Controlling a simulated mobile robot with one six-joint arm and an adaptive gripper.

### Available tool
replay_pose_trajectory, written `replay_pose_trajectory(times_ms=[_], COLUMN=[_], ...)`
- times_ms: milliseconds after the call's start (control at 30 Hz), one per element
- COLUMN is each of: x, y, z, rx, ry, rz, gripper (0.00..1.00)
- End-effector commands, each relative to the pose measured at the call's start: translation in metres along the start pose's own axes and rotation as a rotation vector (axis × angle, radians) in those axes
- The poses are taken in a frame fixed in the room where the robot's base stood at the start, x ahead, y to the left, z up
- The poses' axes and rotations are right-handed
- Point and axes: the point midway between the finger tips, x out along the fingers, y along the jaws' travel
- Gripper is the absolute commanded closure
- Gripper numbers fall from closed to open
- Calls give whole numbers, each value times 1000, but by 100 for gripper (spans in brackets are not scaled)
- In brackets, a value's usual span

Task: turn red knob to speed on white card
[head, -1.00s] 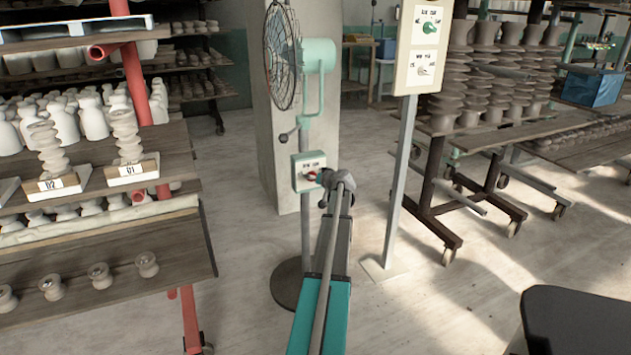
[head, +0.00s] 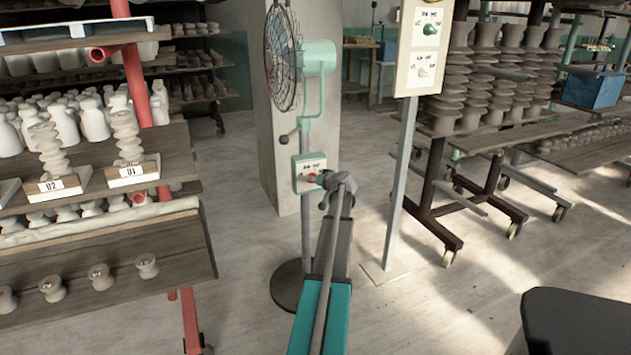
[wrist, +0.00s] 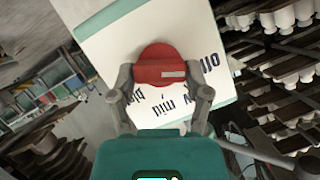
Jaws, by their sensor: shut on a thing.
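The red knob (wrist: 157,66) is on the pale face of a control box (wrist: 112,42), with a light mark on its right side in the wrist view. Dark lettering rings it; "off" is at the right, with "mid" below. My gripper (wrist: 160,88) is shut on the knob, one finger at each side. In the head view the control box (head: 302,164) is on the fan's stand and my gripper (head: 328,181) reaches it from the right. The white-knob card (head: 422,68) hangs on a post sign below a green-knob card (head: 430,28); its pointer direction is too small to tell.
The fan (head: 283,60) stands above the box, before a concrete pillar (head: 262,130). The sign's post (head: 400,185) rises close to the right of my arm. Shelves of pottery (head: 100,240) stand at the left and racks (head: 490,120) at the right.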

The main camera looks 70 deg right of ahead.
Motion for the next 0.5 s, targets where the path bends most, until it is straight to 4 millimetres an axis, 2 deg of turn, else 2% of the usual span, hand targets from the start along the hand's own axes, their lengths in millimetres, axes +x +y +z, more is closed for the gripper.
replay_pose_trajectory(times_ms=[267, 500], x=[1, 2], y=[2, 4], z=[1, 2], rx=[99, 263], ry=[1, 1], rz=[-41, -109], gripper=[85, 85])
